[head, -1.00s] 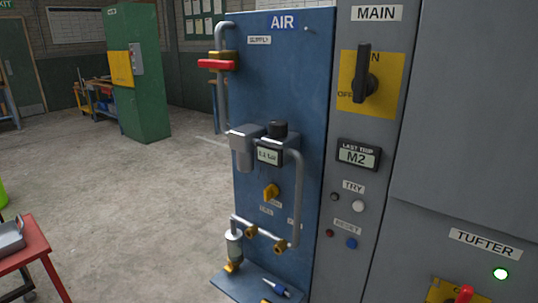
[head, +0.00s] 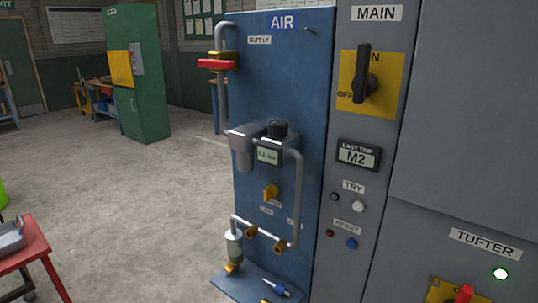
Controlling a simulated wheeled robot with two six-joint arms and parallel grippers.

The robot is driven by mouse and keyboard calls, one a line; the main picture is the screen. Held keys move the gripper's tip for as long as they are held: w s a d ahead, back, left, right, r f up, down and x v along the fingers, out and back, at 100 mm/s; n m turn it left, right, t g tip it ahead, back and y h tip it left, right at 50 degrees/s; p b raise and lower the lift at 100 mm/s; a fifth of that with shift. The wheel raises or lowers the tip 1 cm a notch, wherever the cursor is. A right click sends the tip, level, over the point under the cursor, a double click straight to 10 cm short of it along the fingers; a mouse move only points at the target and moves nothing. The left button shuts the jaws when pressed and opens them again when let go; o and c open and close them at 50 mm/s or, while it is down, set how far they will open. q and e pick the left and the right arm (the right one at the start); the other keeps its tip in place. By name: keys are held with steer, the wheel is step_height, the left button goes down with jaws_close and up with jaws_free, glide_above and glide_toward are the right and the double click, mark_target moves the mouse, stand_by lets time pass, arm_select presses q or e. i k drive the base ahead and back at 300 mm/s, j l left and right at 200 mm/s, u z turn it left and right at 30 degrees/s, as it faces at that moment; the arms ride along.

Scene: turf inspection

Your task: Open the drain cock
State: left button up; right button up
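The blue air panel (head: 290,90) stands in the middle of the head view. A small yellow cock (head: 232,268) sits under a clear-sided bowl (head: 234,246) at the panel's lower left, just above a blue shelf; it looks like the drain cock. Its exact handle angle is too small to tell. The red supply lever (head: 216,64) lies horizontal at upper left. Neither of my grippers is in view.
A blue shelf (head: 262,291) with a blue-and-white pen-like item (head: 276,288) juts out below the cock. The grey cabinet (head: 465,130) with the main switch (head: 364,74) stands right. A red cart (head: 25,250) stands at lower left. The floor between is clear.

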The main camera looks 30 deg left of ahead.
mark_target(230, 268)
steer(key=k+u, duration=0.1)
steer(key=u, duration=1.25)
